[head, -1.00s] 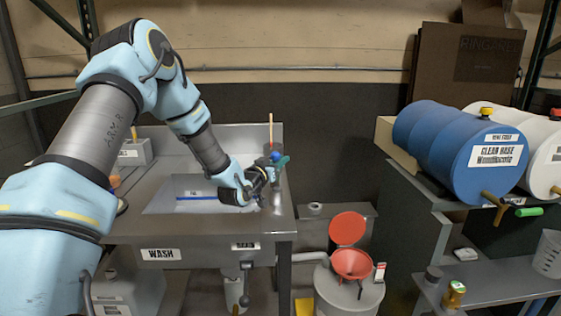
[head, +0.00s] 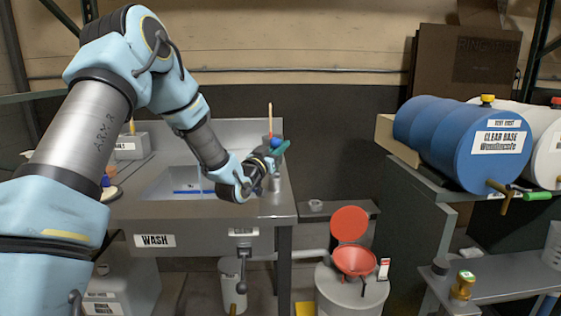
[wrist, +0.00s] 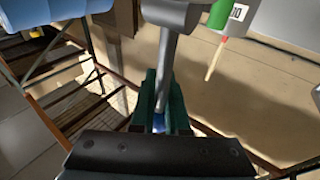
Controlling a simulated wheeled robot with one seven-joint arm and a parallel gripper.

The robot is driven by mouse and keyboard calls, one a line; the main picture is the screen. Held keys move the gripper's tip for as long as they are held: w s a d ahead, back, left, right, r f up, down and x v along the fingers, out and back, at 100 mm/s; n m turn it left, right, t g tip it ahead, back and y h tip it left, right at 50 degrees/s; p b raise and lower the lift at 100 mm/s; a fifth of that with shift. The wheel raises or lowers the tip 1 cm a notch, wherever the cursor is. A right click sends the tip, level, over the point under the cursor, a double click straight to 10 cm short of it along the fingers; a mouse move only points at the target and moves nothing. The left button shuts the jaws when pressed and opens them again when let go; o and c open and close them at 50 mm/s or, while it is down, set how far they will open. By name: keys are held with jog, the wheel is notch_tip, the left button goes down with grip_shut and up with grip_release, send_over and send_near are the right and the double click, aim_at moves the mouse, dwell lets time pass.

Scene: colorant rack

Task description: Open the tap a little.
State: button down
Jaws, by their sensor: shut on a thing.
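The tap is at the right side of the steel wash sink (head: 265,225). In the wrist view its grey metal lever (wrist: 170,60) runs down from a thicker grey body (wrist: 172,10) to between my teal fingers. A bit of blue (wrist: 158,123) shows at the lever's end, and a blue knob (head: 275,142) shows at my fingers in the head view. My gripper (head: 277,152) is shut on the tap lever; it also shows in the wrist view (wrist: 158,108). My wrist hides much of the tap, and I cannot see water running.
A wooden stick (head: 270,120) stands upright just behind my gripper. A red funnel (head: 354,260) sits on a pail below.

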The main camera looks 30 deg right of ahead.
jog(key=shift+s+a+r+m+h+b, duration=0.2)
jog(key=shift+s+r+m+h+b, duration=0.25)
jog(key=shift+b, duration=0.8)
jog(key=shift+w+r, duration=0.1)
jog(key=shift+r, duration=0.05)
jog(key=c, duration=0.9)
grip_release()
jog(key=shift+h, duration=0.25)
jog(key=shift+f, duration=0.2)
jog(key=shift+s+a+f+b, duration=0.2)
jog(key=shift+s+a+b, duration=0.1)
jog(key=shift+a+b, duration=0.15)
jog(key=s+a+b, duration=0.1)
jog(key=s+a, duration=0.1)
jog(key=a, duration=0.1)
jog(key=s+a, duration=0.2)
jog(key=a, duration=0.2)
jog(key=s+a+b, duration=0.1)
jog(key=s+a, duration=0.1)
jog(key=a, duration=0.1)
jog(key=shift+s+a+r+b, duration=0.1)
jog(key=shift+a+b, duration=0.15)
jog(key=shift+b, duration=0.1)
